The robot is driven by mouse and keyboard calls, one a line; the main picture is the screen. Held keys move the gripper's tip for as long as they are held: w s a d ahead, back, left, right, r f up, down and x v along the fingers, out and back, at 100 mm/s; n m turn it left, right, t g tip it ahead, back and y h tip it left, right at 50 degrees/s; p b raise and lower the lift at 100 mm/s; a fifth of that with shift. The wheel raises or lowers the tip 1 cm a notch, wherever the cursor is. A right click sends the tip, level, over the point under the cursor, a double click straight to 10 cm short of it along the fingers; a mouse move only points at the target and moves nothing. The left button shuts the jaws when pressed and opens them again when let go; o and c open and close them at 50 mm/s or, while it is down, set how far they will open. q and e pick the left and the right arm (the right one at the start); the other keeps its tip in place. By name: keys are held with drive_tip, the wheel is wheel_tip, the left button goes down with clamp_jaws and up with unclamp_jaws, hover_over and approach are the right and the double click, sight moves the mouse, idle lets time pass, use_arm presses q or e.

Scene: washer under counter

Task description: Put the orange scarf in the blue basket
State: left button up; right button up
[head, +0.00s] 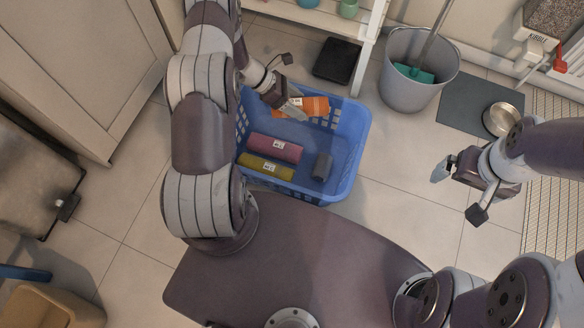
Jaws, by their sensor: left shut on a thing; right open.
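The orange scarf (313,107) is a small roll with a pale label, at the back of the blue basket (345,160). My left gripper (290,108) is over the back left part of the basket, shut on the orange scarf at its left end. The scarf appears within the basket's outline; I cannot tell whether it touches the basket floor. My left arm hides part of the basket's left side. My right gripper (455,177) is open and empty, above the floor to the right of the basket.
In the basket lie a pink roll (275,148), a yellow roll (265,167) and a dark grey roll (322,166). A grey bucket (400,92) with a mop stands behind right. A metal bowl (502,119) sits on a dark mat (465,100). Floor right of the basket is clear.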

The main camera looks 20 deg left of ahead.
use_arm(q)
wheel_tip(320, 180, down, 13)
drive_tip(key=b, duration=0.7)
drive_tip(key=shift+a, duration=0.1)
use_arm(e)
wheel_tip(320, 180, down, 9)
drive_tip(key=shift+r, duration=0.2)
